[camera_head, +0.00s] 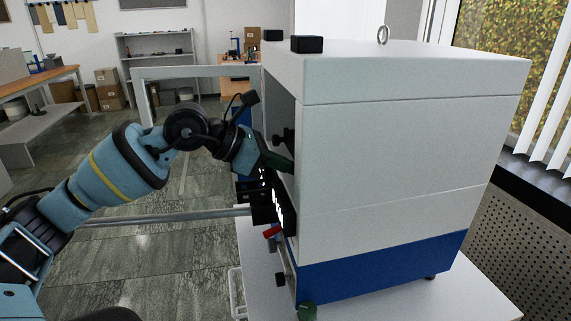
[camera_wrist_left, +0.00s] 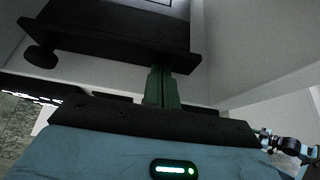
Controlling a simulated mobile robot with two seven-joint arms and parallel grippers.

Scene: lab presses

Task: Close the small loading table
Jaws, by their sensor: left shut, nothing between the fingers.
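The press (camera_head: 395,150) is a white and blue cabinet with an opening on its left side. In the wrist view a dark plate with a round knob (camera_wrist_left: 110,38), which looks like the small loading table, sits in front of my left gripper (camera_wrist_left: 162,80). A dark knob shows at the opening in the head view (camera_head: 277,140). My left gripper (camera_head: 283,162) is shut and empty, its green fingers at the opening. The fingertips reach the plate's edge; contact is unclear. A green tip (camera_head: 307,312) at the bottom edge is probably my right gripper; its jaws are unclear.
A light frame (camera_head: 195,72) stands out left of the press, with a metal bar (camera_head: 165,217) lower down. A red part (camera_head: 271,232) sits below the opening. The press stands on a white table (camera_head: 400,302). Open floor lies left.

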